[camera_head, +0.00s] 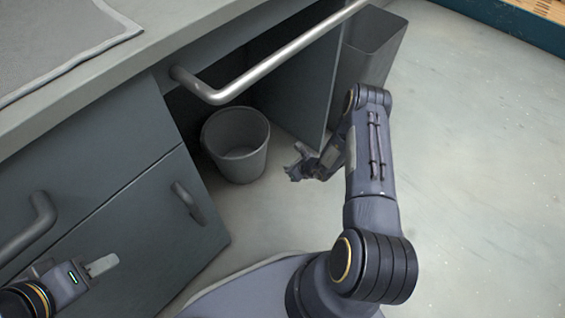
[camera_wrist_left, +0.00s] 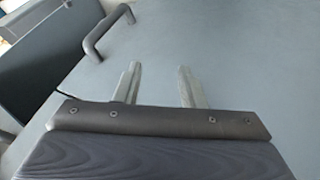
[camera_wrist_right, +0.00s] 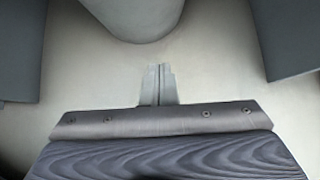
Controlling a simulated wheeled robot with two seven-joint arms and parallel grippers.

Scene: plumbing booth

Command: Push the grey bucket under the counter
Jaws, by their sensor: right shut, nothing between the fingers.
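The grey bucket (camera_head: 237,146) stands upright on the floor in the opening under the counter (camera_head: 140,75), with its front part at the opening's edge. Its lower part also shows at the top of the right wrist view (camera_wrist_right: 138,14). My right gripper (camera_head: 294,170) is low near the floor, to the right of the bucket and apart from it. In the right wrist view its fingers (camera_wrist_right: 158,84) are together with nothing between them. My left gripper (camera_head: 101,265) is in front of the cabinet drawers at the lower left. In the left wrist view its fingers (camera_wrist_left: 158,86) are apart and empty.
A metal rail (camera_head: 270,62) runs along the counter front above the opening. A cabinet side panel (camera_head: 300,80) bounds the opening on the right, with a tall grey bin (camera_head: 370,52) beyond it. A drawer handle (camera_head: 187,202) sticks out at left. The floor (camera_head: 470,180) at right is clear.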

